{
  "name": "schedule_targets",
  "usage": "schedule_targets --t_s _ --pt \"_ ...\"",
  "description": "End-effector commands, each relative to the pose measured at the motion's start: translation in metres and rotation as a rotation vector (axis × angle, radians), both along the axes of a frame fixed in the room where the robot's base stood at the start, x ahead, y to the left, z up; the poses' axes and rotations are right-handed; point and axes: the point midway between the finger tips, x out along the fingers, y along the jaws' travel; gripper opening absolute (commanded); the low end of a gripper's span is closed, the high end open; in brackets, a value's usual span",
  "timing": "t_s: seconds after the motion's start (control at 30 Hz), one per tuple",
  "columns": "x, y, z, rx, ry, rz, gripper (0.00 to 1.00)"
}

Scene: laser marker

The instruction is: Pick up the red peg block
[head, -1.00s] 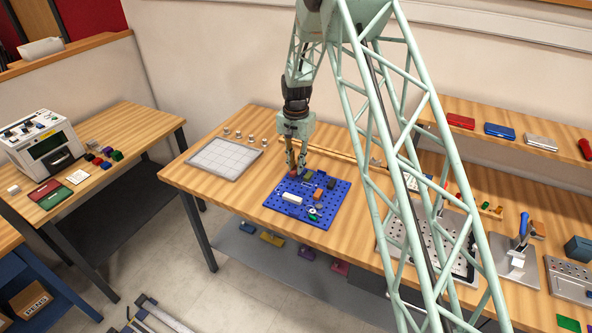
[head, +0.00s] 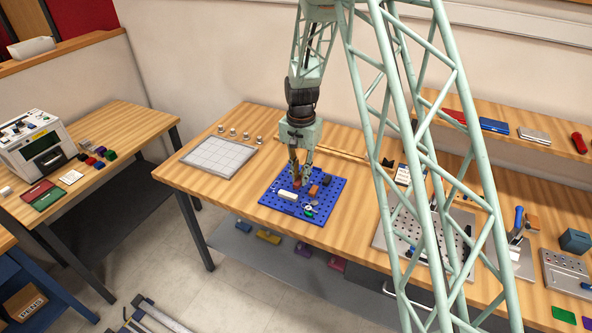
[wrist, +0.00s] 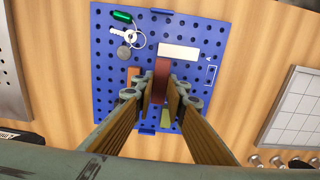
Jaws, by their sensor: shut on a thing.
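The red peg block (wrist: 161,76) is a dark red bar between my fingertips in the wrist view; the fingers hide part of it. My gripper (wrist: 164,92) is shut on it, over the blue pegboard (wrist: 106,98). In the head view my gripper (head: 298,177) points down at the back half of the pegboard (head: 272,203). The block shows there only as a small red patch (head: 297,183). I cannot tell whether it clears the board.
A white block (wrist: 178,51), keys with a green tag (wrist: 122,16), an orange block (wrist: 133,74) and a yellow-green block (wrist: 165,118) surround my fingers. A white outline (wrist: 211,75) is bare. A grid tray (head: 218,157) lies left of the board, with wood between.

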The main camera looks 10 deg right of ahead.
Motion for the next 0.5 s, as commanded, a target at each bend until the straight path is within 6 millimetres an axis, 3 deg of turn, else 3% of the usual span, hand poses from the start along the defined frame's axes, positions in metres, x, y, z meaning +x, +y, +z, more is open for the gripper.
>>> schedule_targets --t_s 0.2,0.5 --pt "-0.031 -0.002 0.003 0.0 0.001 0.0 0.05" --pt "-0.049 -0.003 0.005 0.0 0.0 0.0 0.05"
